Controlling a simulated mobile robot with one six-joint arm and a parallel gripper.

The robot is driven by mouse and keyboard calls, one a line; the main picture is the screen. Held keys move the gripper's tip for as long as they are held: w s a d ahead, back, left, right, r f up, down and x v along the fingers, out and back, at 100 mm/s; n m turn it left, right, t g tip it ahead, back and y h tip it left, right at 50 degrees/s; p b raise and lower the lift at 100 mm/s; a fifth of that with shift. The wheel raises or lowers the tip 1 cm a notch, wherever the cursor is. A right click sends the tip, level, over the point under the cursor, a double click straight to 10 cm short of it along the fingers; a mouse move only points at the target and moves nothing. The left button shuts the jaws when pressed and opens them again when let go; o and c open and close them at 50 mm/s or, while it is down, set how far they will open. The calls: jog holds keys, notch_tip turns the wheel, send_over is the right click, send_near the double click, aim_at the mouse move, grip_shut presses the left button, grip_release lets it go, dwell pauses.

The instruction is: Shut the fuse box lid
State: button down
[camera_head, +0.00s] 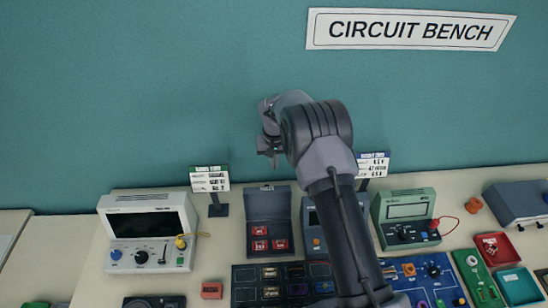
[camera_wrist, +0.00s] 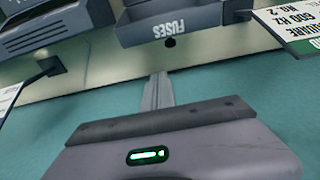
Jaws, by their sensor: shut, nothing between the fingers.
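The fuse box is dark grey and stands at the back of the bench, left of my arm. Its lid (camera_head: 268,203) stands up open at the rear, and red fuses (camera_head: 260,245) show in the base below it. In the wrist view the lid (camera_wrist: 190,33), marked FUSES, is at the top edge, upside down and partly cut off. My gripper (camera_head: 268,152) is in the air above the lid, apart from it in the picture. Its fingers (camera_wrist: 158,88) are together and empty, pointing toward the lid in the wrist view.
A small sign on a stand (camera_head: 211,182) is left of the fuse box, and an oscilloscope (camera_head: 148,232) is beyond it. A blue meter beside the box is partly hidden by my arm. A dark tray (camera_head: 241,272) lies in front. The teal wall (camera_head: 120,90) is behind.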

jog(key=s+f+p, duration=0.2)
jog(key=s+f, duration=0.1)
jog(key=f, duration=0.2)
jog(key=shift+f, duration=0.15)
